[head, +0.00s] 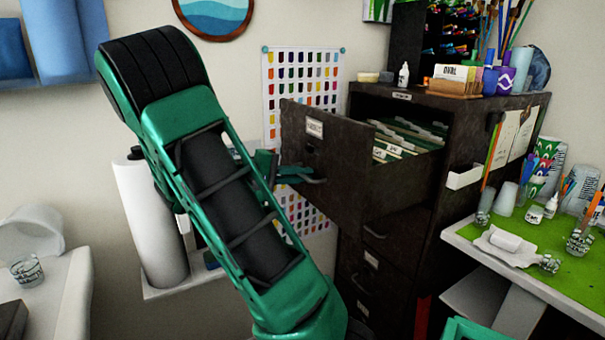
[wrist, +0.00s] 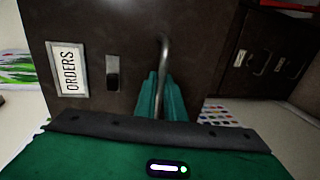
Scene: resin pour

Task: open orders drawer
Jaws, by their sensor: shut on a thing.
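The orders drawer (head: 303,143) is the top drawer of a dark metal filing cabinet (head: 480,150). It stands well pulled out to the left, with green hanging folders (head: 405,138) showing inside. Its front fills much of the wrist view, with an ORDERS label (wrist: 67,70) and a dark latch (wrist: 112,72). A bent metal handle (wrist: 164,55) sits to the right of the latch. My gripper (wrist: 160,88) is shut on this handle. In the head view my gripper (head: 287,172) is at the drawer front, partly hidden behind my arm.
Lower drawers (head: 375,265) of the cabinet are shut. Bottles, cards and brushes stand on the cabinet top. A green-topped table (head: 545,250) with cups and bottles is at right. A white roll (head: 152,225) stands on the left behind my arm.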

